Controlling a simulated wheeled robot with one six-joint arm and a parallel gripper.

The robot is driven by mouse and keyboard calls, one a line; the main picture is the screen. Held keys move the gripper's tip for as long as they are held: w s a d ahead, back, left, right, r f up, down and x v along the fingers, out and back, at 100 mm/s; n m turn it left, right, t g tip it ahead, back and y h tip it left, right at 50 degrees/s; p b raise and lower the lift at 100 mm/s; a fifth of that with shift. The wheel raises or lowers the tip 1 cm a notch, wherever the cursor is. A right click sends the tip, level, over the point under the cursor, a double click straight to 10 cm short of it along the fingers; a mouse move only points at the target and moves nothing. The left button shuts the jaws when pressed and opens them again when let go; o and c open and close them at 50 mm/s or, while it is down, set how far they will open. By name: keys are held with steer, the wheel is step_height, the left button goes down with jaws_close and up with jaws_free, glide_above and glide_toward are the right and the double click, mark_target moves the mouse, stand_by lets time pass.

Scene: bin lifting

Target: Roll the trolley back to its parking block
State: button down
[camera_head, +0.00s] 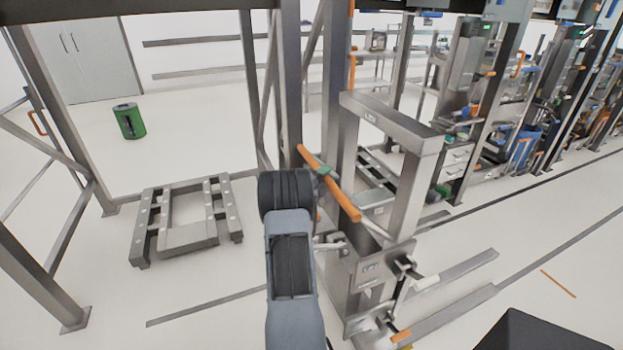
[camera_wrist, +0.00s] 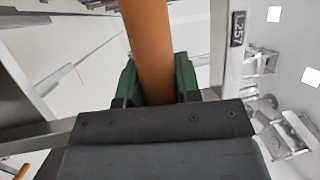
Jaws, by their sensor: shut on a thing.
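The trolley (camera_head: 409,195) is a tall grey metal frame with an orange handle bar (camera_head: 345,203) and a low base, right of centre in the head view. My gripper (camera_head: 324,171) is shut on the orange handle; its green fingers sit on both sides of the bar in the wrist view (camera_wrist: 158,82). A label plate shows on the trolley post (camera_wrist: 237,29) in the wrist view. A low grey slatted frame (camera_head: 188,238) stands on the floor at left, apart from the trolley; I cannot tell whether it is the parking block. My arm hides part of the trolley's left side.
Grey rack posts (camera_head: 58,120) stand at left and behind the trolley. A green bin (camera_head: 129,121) stands on the floor at back left. Similar equipment (camera_head: 470,120) lines the right. Dark lines (camera_head: 570,240) cross the pale floor, which is open at front left and front right.

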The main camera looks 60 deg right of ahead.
steer(key=shift+s+d+f, duration=0.25)
steer(key=shift+f, duration=0.05)
steer(key=c, duration=1.3)
jaws_free()
steer(key=shift+w+a, duration=0.15)
steer(key=shift+a, duration=0.1)
steer(key=shift+o, duration=1)
steer(key=shift+w+a+r, duration=0.2)
steer(key=shift+w+a, duration=0.15)
steer(key=shift+a, duration=0.1)
steer(key=shift+o, duration=0.8)
steer(key=shift+d, duration=0.15)
steer(key=shift+o, duration=0.7)
steer(key=shift+s+d+f, duration=0.1)
steer(key=shift+s+d, duration=0.15)
steer(key=shift+d, duration=0.05)
steer(key=shift+a, duration=0.3)
steer(key=b+v, duration=0.1)
steer(key=v, duration=1.2)
steer(key=shift+w+a, duration=0.15)
steer(key=shift+a, duration=0.15)
